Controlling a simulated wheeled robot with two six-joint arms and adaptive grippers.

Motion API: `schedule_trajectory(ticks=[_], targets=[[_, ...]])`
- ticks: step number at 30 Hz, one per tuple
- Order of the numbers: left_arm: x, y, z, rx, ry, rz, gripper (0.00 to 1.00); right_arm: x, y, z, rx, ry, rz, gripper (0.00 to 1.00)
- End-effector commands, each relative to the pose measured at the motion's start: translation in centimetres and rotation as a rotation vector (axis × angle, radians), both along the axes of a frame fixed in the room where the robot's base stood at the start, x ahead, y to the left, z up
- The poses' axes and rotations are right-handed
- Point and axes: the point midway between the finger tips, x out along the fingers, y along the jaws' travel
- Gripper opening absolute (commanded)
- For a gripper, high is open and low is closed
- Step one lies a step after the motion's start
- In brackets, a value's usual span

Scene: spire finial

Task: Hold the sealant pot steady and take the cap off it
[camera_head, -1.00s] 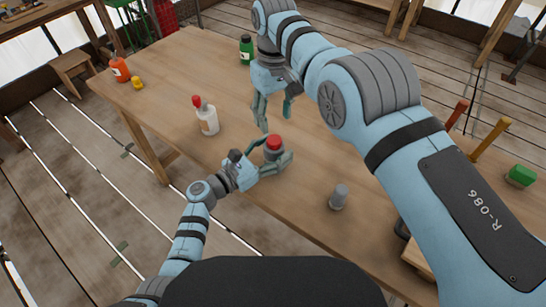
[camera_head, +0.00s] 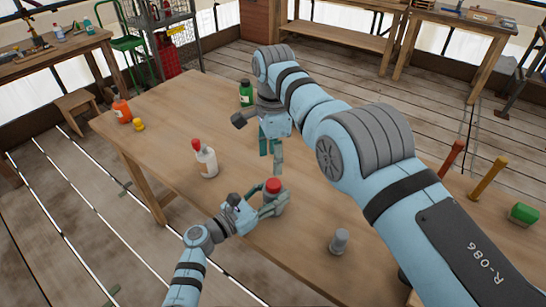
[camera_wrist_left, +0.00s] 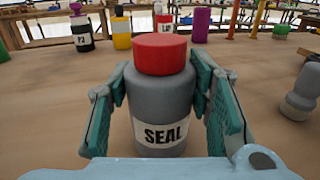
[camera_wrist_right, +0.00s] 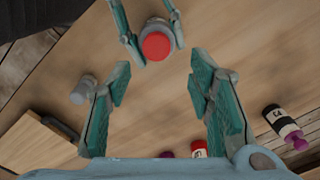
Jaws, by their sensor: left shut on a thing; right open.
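The sealant pot (camera_wrist_left: 160,100) is grey, upright on the table, with a white label reading SEAL. Its red cap (camera_wrist_left: 160,54) sits on top. My left gripper (camera_wrist_left: 162,108) is shut on the pot's body, one finger on each side. In the head view, the pot (camera_head: 273,206) and cap (camera_head: 272,186) stand near the table's front edge. My right gripper (camera_head: 270,150) is open and empty, above and behind the pot, fingers pointing down. In the right wrist view the cap (camera_wrist_right: 157,46) shows just beyond the open fingertips, apart from them.
A white bottle with a red top (camera_head: 206,160) stands left of the pot. A small grey container (camera_head: 339,241) stands to its right. A green bottle (camera_head: 246,93) is behind, and orange (camera_head: 122,109) and yellow (camera_head: 138,125) items are at the far left. Table between them is clear.

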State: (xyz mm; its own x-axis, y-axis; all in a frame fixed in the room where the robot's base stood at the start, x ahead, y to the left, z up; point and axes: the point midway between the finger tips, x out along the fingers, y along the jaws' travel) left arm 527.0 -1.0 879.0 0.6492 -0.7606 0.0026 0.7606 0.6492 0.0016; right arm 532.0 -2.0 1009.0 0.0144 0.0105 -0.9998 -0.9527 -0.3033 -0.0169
Motion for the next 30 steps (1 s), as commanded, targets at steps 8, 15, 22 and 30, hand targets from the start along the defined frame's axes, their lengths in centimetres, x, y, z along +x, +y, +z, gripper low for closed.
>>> schedule_trajectory(ticks=[8,15,22,30], targets=[[-0.1,0.1,-0.4,0.006,0.005,0.001,0.00,-0.3,-0.2,-0.3,-0.005,0.015,-0.533,0.47],[-0.1,0.1,-0.4,0.006,0.007,0.001,0.00,-0.3,-0.3,-4.7,-0.005,0.017,-0.548,0.47],[-0.1,0.1,-0.5,0.006,0.007,0.001,0.00,-0.4,-0.4,-7.8,-0.006,0.017,-0.548,0.47],[-0.1,0.1,-0.5,0.007,0.007,0.001,0.00,-0.4,-0.4,-7.9,-0.006,0.016,-0.547,0.41]])
